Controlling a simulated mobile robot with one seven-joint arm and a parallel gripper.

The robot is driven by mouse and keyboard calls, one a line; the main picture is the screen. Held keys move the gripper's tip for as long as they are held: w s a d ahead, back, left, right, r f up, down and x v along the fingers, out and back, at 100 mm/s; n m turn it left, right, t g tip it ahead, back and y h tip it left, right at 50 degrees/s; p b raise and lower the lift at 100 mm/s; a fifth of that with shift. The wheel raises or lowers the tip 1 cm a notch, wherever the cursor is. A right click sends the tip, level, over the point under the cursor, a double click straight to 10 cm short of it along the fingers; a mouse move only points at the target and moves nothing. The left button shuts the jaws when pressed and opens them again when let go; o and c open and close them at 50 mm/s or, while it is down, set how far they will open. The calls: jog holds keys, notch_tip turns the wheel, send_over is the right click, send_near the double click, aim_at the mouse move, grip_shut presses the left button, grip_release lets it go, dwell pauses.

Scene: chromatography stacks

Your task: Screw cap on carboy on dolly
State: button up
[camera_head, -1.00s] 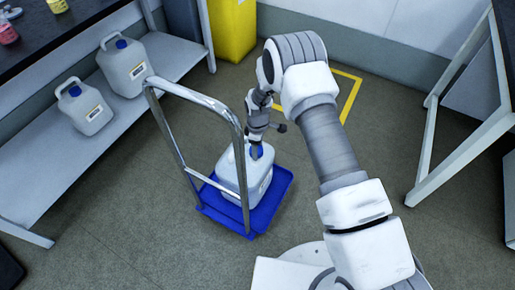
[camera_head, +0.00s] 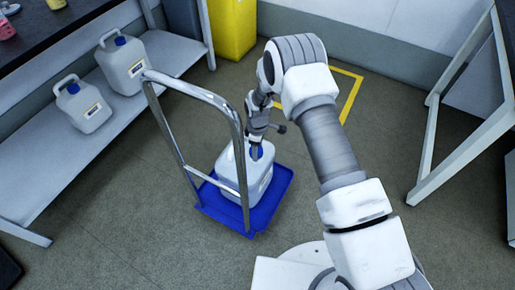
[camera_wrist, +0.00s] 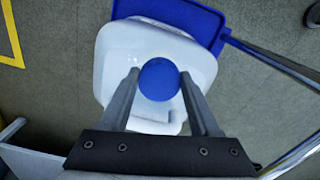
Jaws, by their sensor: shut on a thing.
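A white carboy (camera_head: 249,180) stands upright on a blue dolly (camera_head: 258,215) with a chrome push handle (camera_head: 190,88). A blue cap (camera_head: 257,152) is at the carboy's neck. In the wrist view the cap (camera_wrist: 158,79) looks round and sits over the top of the white carboy (camera_wrist: 120,55). My gripper (camera_head: 256,147) points down over the carboy. In the wrist view my gripper (camera_wrist: 158,84) has a finger on each side of the cap and is shut on it. The neck threads under the cap are hidden, so I cannot tell how tightly it sits.
Two more blue-capped carboys (camera_head: 126,68) (camera_head: 84,105) stand on a low shelf (camera_head: 55,165) at the left. A yellow bin (camera_head: 232,28) is at the back wall. A white table frame (camera_head: 450,130) is at the right. Floor is clear around the dolly's front.

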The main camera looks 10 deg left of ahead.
jog(key=shift+f, duration=0.3)
jog(key=shift+f, duration=0.25)
jog(key=o, duration=1.4)
jog(key=shift+c, duration=0.4)
jog(key=c, duration=1.4)
jog(key=m, duration=0.3)
jog(key=shift+s, duration=0.1)
jog(key=m, duration=0.4)
jog(key=shift+a, duration=0.1)
jog(key=m, duration=0.6)
jog(key=shift+s+a+m, duration=0.1)
jog(key=shift+m, duration=0.3)
